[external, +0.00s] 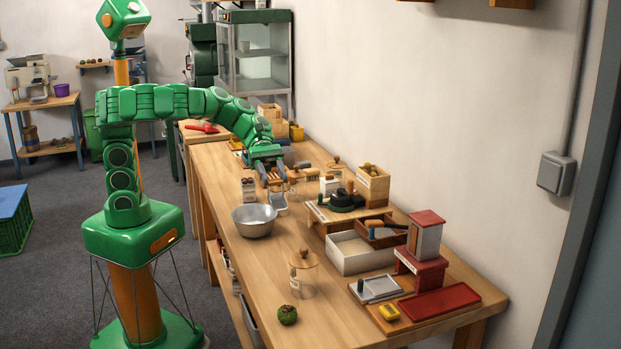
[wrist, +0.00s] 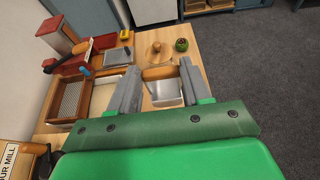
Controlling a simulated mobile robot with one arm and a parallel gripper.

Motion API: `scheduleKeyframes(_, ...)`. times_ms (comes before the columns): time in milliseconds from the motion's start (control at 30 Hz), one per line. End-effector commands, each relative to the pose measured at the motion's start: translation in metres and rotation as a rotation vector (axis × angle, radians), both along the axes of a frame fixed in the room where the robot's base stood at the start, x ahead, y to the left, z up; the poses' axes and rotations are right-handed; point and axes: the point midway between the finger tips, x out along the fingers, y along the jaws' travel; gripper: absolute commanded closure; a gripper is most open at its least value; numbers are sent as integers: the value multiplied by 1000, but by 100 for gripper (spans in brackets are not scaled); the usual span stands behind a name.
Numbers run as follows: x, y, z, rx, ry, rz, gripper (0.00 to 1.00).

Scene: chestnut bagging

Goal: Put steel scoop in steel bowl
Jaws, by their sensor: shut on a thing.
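My gripper (external: 270,178) is shut on the steel scoop (external: 279,200) by its wooden handle and holds it above the table. In the wrist view my gripper (wrist: 158,73) has the handle crosswise between its two grey fingers, and the scoop's metal pan (wrist: 164,93) hangs beyond it. The steel bowl (external: 254,228) stands upright near the table's left edge, in front of the scoop in the external view, and looks empty. The scoop is apart from the bowl as far as I can tell. I cannot make out the bowl in the wrist view.
A glass jar with a wooden lid (external: 303,262) and a green-brown ball (external: 287,315) stand nearer on the wooden table (external: 225,190). A white bin (external: 350,262), a small wooden stand and a red scale-like device (external: 425,240) fill the right side. Small boxes stand behind the bowl.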

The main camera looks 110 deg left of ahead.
Motion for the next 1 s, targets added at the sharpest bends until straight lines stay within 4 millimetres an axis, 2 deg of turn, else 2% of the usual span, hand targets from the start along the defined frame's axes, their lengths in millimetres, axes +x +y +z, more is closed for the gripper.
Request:
scheduleKeyframes(33,0,0,5,3,-2,0,100)
scheduleKeyframes(533,29,0,7,-2,-1,180,100)
scheduleKeyframes(1000,58,13,16,-3,-1,540,100)
